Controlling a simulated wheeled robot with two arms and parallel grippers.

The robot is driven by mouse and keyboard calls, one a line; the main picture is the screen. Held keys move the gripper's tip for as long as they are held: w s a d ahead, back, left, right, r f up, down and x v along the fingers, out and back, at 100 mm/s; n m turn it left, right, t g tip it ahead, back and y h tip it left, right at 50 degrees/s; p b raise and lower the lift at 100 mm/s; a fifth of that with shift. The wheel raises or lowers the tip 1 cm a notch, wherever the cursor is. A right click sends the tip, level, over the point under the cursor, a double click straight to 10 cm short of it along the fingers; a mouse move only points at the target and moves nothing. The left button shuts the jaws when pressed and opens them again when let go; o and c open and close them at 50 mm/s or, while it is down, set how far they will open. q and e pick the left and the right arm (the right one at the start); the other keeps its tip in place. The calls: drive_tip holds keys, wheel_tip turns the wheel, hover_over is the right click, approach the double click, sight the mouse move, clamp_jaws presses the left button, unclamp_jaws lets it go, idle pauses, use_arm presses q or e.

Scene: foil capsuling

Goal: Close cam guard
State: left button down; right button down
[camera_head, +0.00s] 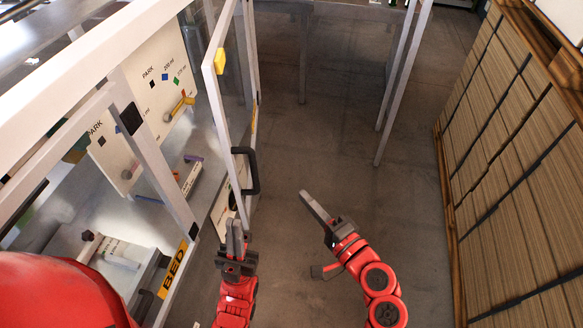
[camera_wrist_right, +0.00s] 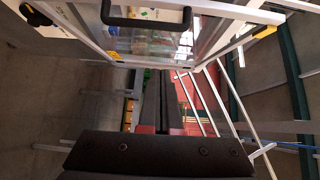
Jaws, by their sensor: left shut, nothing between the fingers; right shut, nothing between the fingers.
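The cam guard (camera_head: 218,120) is a clear-panelled door in a white frame. In the head view it stands swung open, out from the machine on the left. Its black handle (camera_head: 251,171) faces the aisle and also shows at the top of the right wrist view (camera_wrist_right: 146,20). My left gripper (camera_head: 235,224) is shut and empty, just below the handle near the guard's lower edge; I cannot tell whether it touches the guard. My right gripper (camera_head: 306,195) is shut and empty, to the right of the handle and apart from it. Its fingers (camera_wrist_right: 160,75) point toward the guard in the wrist view.
A yellow block (camera_head: 220,61) sits on the guard's upper frame. The machine has a white PARK panel (camera_head: 152,86) and a BED label (camera_head: 173,268). Stacked cartons (camera_head: 515,170) line the right side. Grey floor (camera_head: 345,130) between is clear, with white posts at the back.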

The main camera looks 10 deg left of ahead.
drive_tip(key=s+a+b+x, duration=0.1)
drive_tip(key=s+a+x, duration=0.1)
drive_tip(key=x, duration=1)
drive_tip(key=shift+a, duration=0.25)
drive_tip(key=shift+w, duration=0.1)
